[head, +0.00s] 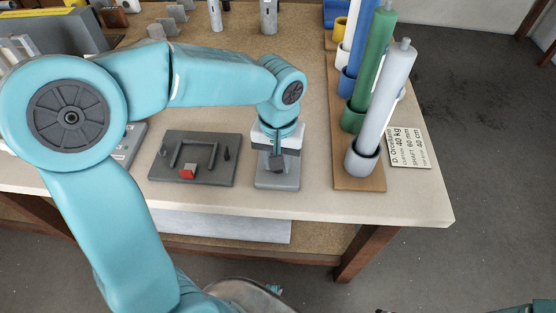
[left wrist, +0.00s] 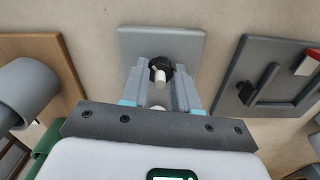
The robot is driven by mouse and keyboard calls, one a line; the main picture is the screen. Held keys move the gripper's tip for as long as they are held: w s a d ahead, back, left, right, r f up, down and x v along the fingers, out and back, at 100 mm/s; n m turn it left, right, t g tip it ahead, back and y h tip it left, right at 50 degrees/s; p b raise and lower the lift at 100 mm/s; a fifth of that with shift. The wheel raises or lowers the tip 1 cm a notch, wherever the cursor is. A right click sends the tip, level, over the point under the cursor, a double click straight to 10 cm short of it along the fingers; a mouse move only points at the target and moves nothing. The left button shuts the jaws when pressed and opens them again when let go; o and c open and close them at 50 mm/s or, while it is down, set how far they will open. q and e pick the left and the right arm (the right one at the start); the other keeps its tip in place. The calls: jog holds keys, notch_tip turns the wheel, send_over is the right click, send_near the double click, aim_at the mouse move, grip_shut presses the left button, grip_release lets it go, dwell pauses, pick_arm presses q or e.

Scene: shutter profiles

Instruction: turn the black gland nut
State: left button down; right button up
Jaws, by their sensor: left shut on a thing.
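The black gland nut (left wrist: 158,68) shows in the left wrist view between the fingertips of my left gripper (left wrist: 160,76), with a pale round stem at its middle. It sits at a small grey block (left wrist: 190,40), which stands near the table's front edge in the head view (head: 277,183). My left gripper (head: 277,160) reaches down over this block and is shut on the nut. In the head view the fingers and wrist largely hide the nut.
A dark plate (head: 165,174) with a bar handle and a red piece (head: 188,171) lies left of the block. On the right, a wooden board (head: 362,183) holds several tilted cylinders, the nearest light grey (head: 388,100). A printed card (head: 410,148) lies beyond it.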

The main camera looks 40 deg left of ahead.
pick_arm(q)
jog(key=n+b, duration=0.1)
jog(key=n, duration=0.3)
jog(key=shift+n, duration=0.3)
jog(key=shift+n+b, duration=0.45)
jog(key=shift+n, duration=2.05)
jog(key=c, duration=0.8)
grip_release()
jog(key=shift+c, duration=0.2)
jog(key=shift+r, duration=0.1)
notch_tip(320, 180, up, 16)
jog(key=p, duration=0.3)
